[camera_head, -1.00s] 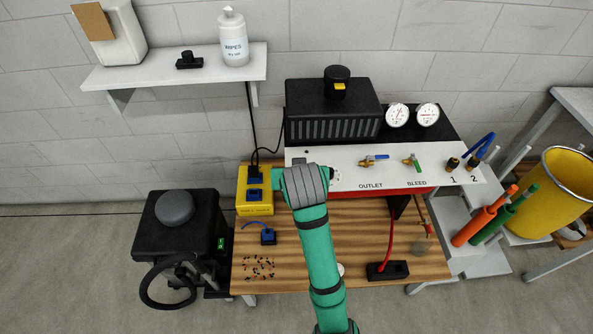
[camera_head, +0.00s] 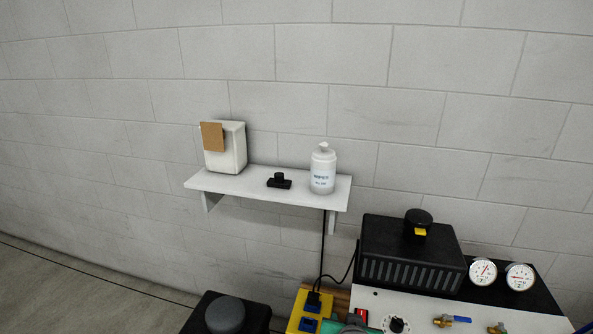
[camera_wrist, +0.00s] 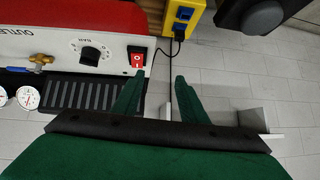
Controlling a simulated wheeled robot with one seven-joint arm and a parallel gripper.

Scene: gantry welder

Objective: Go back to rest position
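My gripper (camera_wrist: 156,86) shows in the wrist view as two green fingers standing apart with nothing between them. It is open and empty. Beyond the fingertips are the white front panel (camera_wrist: 95,32) of the welding unit and a red rocker switch (camera_wrist: 137,60), close to the left finger in the picture. In the head view only a teal sliver of my arm (camera_head: 345,327) shows at the bottom edge; the gripper itself cannot be made out there.
A wall shelf (camera_head: 225,184) holds a white dispenser (camera_head: 232,150), a small black item (camera_head: 279,182) and a wipes bottle (camera_head: 323,170). A black vented box (camera_head: 410,255), gauges (camera_head: 483,272) and a yellow outlet box (camera_head: 310,308) sit lower right. The wall's upper part is bare.

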